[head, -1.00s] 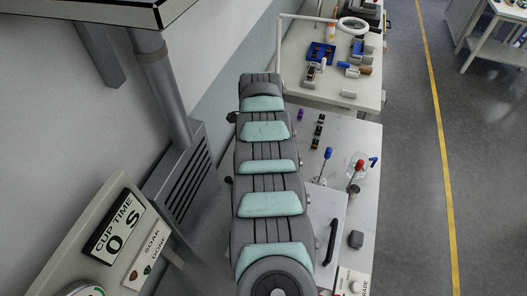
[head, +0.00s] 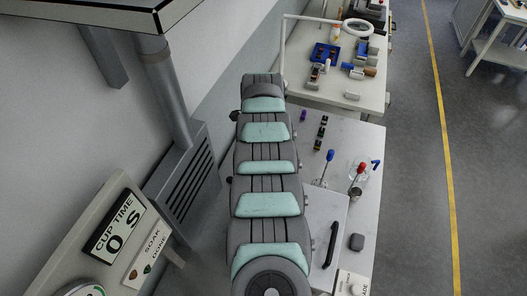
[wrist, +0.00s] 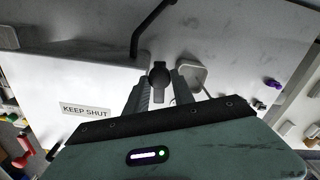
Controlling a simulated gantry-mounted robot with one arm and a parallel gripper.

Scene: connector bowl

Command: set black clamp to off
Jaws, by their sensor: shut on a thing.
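The black clamp (wrist: 158,72) shows in the wrist view as a dark knob with a short lever, at the edge of a white lid labelled "KEEP SHUT" (wrist: 85,110). My gripper (wrist: 162,92) has one finger on each side of it and is shut on it. The clamp's lower part is hidden between the fingers. In the head view my arm covers the gripper and the clamp. The lid (head: 318,222) shows there partly, to the right of my arm.
A black bar handle (head: 330,245) stands on the lid. A purple piece (wrist: 272,85) shows at the right in the wrist view. A cluttered table stands behind.

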